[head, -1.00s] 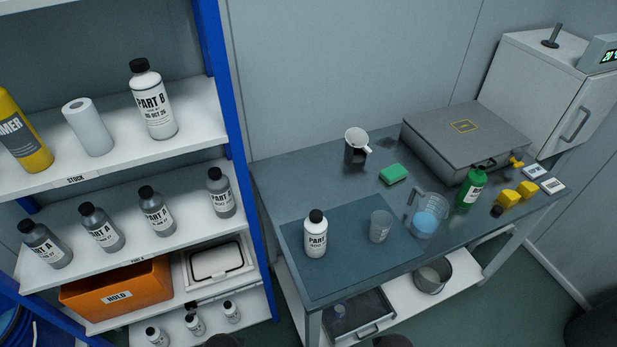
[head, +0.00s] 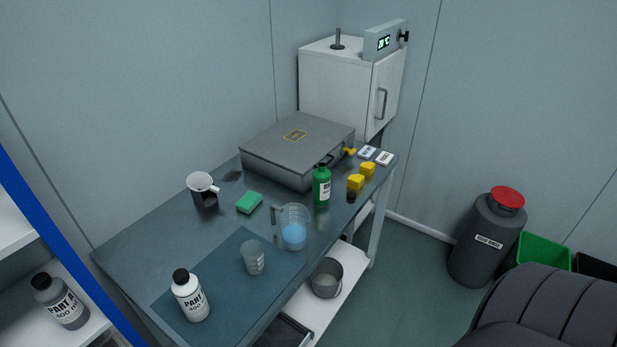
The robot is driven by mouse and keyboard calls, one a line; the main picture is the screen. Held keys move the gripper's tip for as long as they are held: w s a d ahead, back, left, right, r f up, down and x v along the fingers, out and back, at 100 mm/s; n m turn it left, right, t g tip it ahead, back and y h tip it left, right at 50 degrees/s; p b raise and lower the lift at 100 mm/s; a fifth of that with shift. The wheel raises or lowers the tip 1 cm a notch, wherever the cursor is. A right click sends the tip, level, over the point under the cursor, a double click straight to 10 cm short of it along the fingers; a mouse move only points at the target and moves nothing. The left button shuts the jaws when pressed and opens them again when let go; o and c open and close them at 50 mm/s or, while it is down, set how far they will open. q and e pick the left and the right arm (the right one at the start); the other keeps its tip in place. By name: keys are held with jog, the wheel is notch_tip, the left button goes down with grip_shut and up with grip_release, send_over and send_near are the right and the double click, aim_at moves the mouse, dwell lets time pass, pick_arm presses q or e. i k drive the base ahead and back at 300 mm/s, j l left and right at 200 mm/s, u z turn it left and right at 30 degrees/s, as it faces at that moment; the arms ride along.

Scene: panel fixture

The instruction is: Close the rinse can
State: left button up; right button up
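The rinse can (head: 485,246) is a dark grey, round-shouldered can standing on the floor at the right in the head view. It has a white label on its front. Its red lid (head: 507,197) is at the top and looks tilted. I cannot tell from here whether it is fully seated or raised. Neither of my grippers is in view.
The workbench (head: 130,250) holds a white bottle (head: 190,296), beakers, a green bottle (head: 321,187) and a grey case (head: 298,150). A green bin (head: 543,252) stands beside the can. A large dark ribbed shape (head: 550,312) fills the bottom right corner. Floor (head: 412,280) left of the can is clear.

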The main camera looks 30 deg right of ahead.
aim_at(321, 175)
jog(key=z, duration=1.35)
